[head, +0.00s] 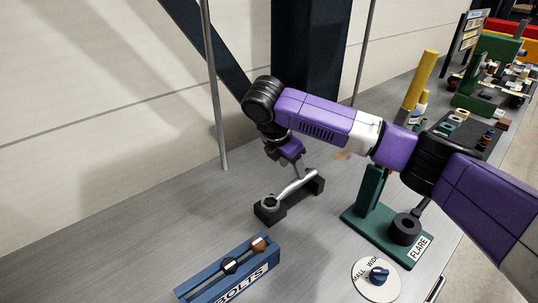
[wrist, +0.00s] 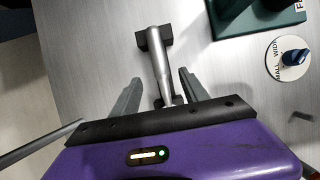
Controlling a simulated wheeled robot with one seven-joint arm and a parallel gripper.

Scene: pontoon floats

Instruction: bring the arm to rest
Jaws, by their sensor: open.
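My purple arm reaches in from the right in the head view and bends down at its black joint. My gripper (head: 297,172) points down over the grey bench, just above a silver tube (head: 294,190) that rests across two dark blocks (head: 270,211). In the wrist view my gripper (wrist: 160,76) is open, with one grey finger on each side of the silver tube (wrist: 160,70). The fingers look apart from the tube, though its near end is hidden behind the gripper body. How high the fingers are above it is hard to tell.
A blue BOLTS rack (head: 231,267) stands at the front. A green FLARE stand (head: 372,215) with a yellow handle (head: 420,80) is beneath my arm. A round dial (head: 377,279) lies in front of it. A thin grey post (head: 215,100) rises left of my gripper. The left bench is clear.

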